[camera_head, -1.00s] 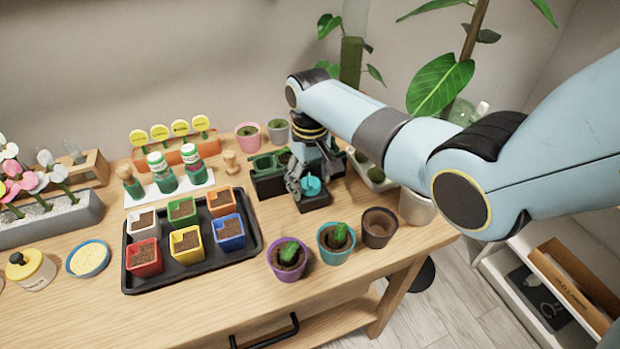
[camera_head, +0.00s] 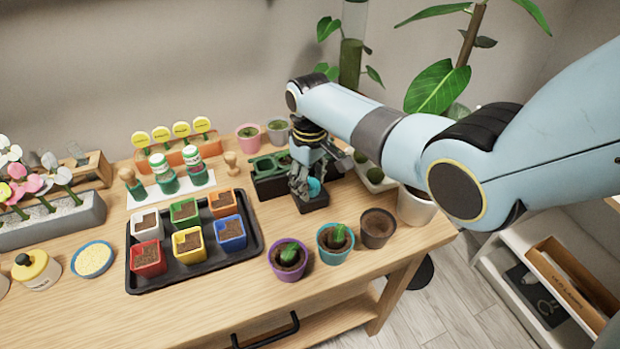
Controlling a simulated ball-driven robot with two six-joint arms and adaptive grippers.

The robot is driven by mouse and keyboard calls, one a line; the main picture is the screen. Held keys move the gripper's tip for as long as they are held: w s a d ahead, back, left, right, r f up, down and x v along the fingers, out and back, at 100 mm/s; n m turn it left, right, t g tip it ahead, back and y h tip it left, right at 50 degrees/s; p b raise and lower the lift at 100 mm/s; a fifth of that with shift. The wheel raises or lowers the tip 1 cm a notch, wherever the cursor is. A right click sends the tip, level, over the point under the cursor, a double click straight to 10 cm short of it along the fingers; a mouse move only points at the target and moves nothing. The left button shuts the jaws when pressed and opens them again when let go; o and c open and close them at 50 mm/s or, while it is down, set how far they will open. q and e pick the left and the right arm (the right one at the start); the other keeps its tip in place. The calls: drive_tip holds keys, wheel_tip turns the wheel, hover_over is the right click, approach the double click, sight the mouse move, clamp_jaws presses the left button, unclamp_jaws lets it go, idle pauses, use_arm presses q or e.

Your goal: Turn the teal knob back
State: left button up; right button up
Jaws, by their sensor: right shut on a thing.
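The teal knob (camera_head: 315,187) sits on a small black box (camera_head: 314,204) at the right part of the bench. My right gripper (camera_head: 305,190) reaches down from above and is shut on the knob. Its fingers hide the knob's left part, so only a teal patch shows. My left gripper is not in view.
A dark tray with a green item (camera_head: 267,164) stands just behind the box. A black seedling tray (camera_head: 252,256) with several coloured pots lies to the left. A purple pot (camera_head: 288,272), a teal pot (camera_head: 322,248) and a brown pot (camera_head: 377,240) stand in front.

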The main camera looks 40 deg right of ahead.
sight(310, 180)
drive_tip(key=o, duration=1.2)
wheel_tip(310, 180, up, 12)
